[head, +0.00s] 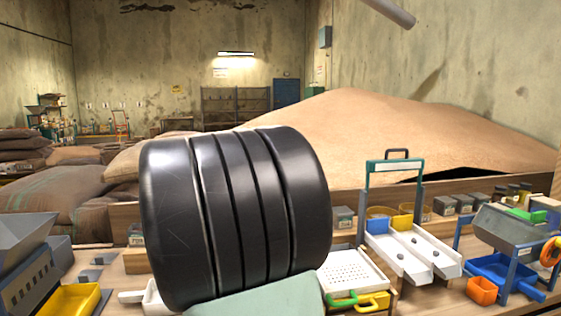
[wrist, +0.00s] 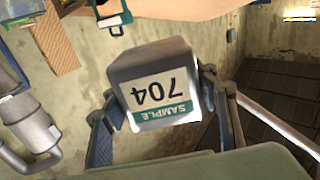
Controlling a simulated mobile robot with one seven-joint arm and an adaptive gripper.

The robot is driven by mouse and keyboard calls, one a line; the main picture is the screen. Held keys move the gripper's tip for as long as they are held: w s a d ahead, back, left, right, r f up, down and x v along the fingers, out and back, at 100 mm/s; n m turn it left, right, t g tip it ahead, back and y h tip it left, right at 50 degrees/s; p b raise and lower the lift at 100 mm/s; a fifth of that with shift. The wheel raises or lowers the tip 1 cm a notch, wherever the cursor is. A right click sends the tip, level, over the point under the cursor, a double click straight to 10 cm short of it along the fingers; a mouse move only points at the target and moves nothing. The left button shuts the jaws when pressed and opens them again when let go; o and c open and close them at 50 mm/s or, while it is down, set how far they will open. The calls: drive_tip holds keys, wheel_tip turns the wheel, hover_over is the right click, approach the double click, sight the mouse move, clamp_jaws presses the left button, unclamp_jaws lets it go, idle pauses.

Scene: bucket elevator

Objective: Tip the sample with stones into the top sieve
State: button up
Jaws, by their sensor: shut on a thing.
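In the wrist view my gripper (wrist: 159,86) is shut on a grey sample box (wrist: 150,62), one finger on each side. Its white and green label reads "SAMPLE 704" and appears upside down in the picture. The inside of the box is hidden, so I cannot see its stones. In the head view a white perforated sieve tray (head: 352,272) with a green handle sits above a part with a yellow handle (head: 376,300). Its left side is hidden by my dark arm link. The gripper and held box are not in the head view.
Right of the sieve, a white divided tray (head: 412,252) holding several grey stones stands under a teal frame. Further right are a blue tray (head: 497,270) and an orange bin (head: 482,291). A yellow bin (head: 73,299) is at left. Several small grey boxes (head: 464,203) line the back.

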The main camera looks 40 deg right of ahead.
drive_tip(key=shift+w+a+f+m+y+p, duration=0.1)
drive_tip(key=shift+f+m+y+p, duration=0.05)
drive_tip(key=shift+m+y+p, duration=0.15)
wheel_tip(320, 180, up, 3)
drive_tip(key=p, duration=0.4)
drive_tip(key=shift+f, duration=0.1)
